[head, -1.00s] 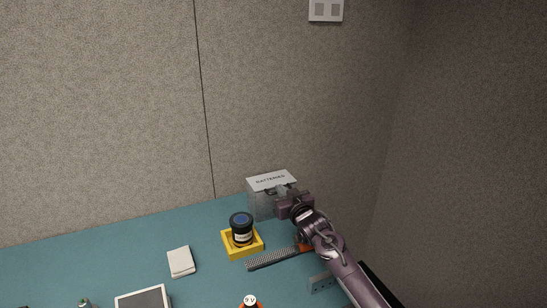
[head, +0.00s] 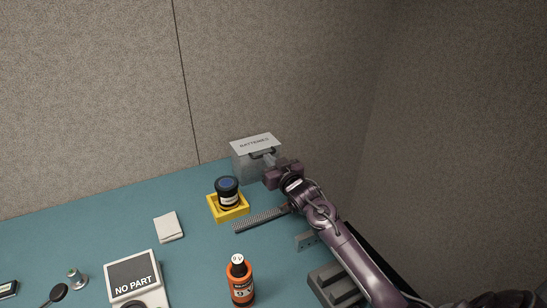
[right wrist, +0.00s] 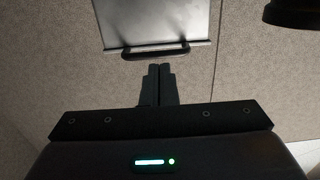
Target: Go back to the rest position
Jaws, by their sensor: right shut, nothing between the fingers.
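My right gripper (head: 268,161) is at the front of the grey box labelled "BATTERIES" (head: 239,166), at the back of the teal table. In the right wrist view its two fingers (right wrist: 156,70) are shut together with nothing between them. Their tips are close to the dark bar handle (right wrist: 156,51) of the box; I cannot tell whether they touch it. The box's grey panel (right wrist: 155,22) shows behind the handle. My left gripper is out of view.
A dark jar (head: 227,188) stands in a yellow tray (head: 213,211) left of my right arm. A grey ridged strip (head: 258,220), an orange bottle (head: 240,283), a white pad (head: 168,226) and a "NO PART" display (head: 133,277) are on the table. Walls rise behind and right.

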